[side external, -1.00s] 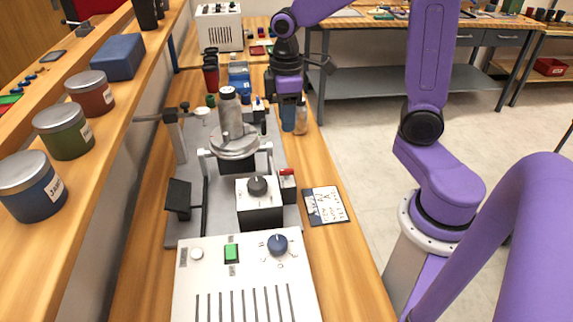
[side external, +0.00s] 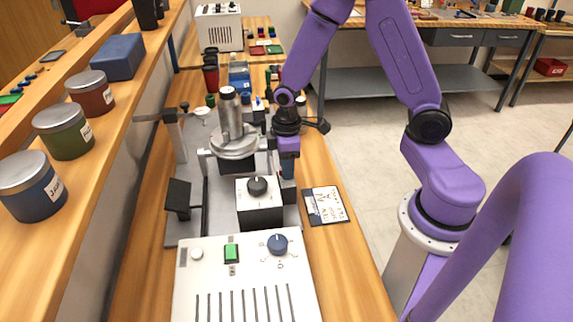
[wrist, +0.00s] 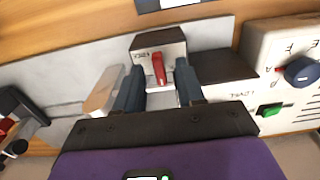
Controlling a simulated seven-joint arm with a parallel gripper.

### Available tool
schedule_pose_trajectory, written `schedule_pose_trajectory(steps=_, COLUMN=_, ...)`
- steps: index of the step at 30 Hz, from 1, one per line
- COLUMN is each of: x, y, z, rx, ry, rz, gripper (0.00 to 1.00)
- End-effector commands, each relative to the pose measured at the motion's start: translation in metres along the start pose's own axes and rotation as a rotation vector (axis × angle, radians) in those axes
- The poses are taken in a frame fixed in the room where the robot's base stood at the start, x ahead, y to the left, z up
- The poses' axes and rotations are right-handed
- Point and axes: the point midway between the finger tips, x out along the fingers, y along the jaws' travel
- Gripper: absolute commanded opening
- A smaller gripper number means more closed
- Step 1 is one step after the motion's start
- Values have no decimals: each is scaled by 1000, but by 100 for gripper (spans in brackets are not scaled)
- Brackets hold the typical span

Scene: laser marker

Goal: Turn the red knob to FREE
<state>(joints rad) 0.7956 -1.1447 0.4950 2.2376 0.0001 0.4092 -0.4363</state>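The red knob (wrist: 158,68) is a narrow red bar on the front of a small grey-white block (wrist: 172,41) in the wrist view. It points roughly up and down in that picture. Small lettering sits left of it, too blurred to read surely. My gripper (wrist: 160,72) is open, its two dark blue-grey fingers on either side of the knob in that view, with visible gaps. I cannot tell how far above the knob they are. In the side view my gripper (side external: 288,172) points down just right of the marker fixture and hides the knob.
A box with a black knob (side external: 258,187) stands close left of my gripper. A metal column with a round plate (side external: 234,145) rises behind it. A white control box with a blue knob (side external: 278,244) and green switch is in front. A label card (side external: 326,205) lies right.

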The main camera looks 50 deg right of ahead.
Motion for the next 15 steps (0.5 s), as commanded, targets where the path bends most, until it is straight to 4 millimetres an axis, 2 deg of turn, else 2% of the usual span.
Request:
schedule_pose_trajectory(steps=10, x=3, y=0, z=0, rx=0, ry=1, rz=0, gripper=38)
schedule_pose_trajectory(steps=11, x=3, y=0, z=0, rx=0, ry=1, rz=0, gripper=35)
schedule_pose_trajectory(steps=12, x=3, y=0, z=0, rx=0, ry=1, rz=0, gripper=22)
schedule_pose_trajectory(steps=14, x=3, y=0, z=0, rx=0, ry=1, rz=0, gripper=2)
schedule_pose_trajectory(steps=15, x=3, y=0, z=0, rx=0, ry=1, rz=0, gripper=0)
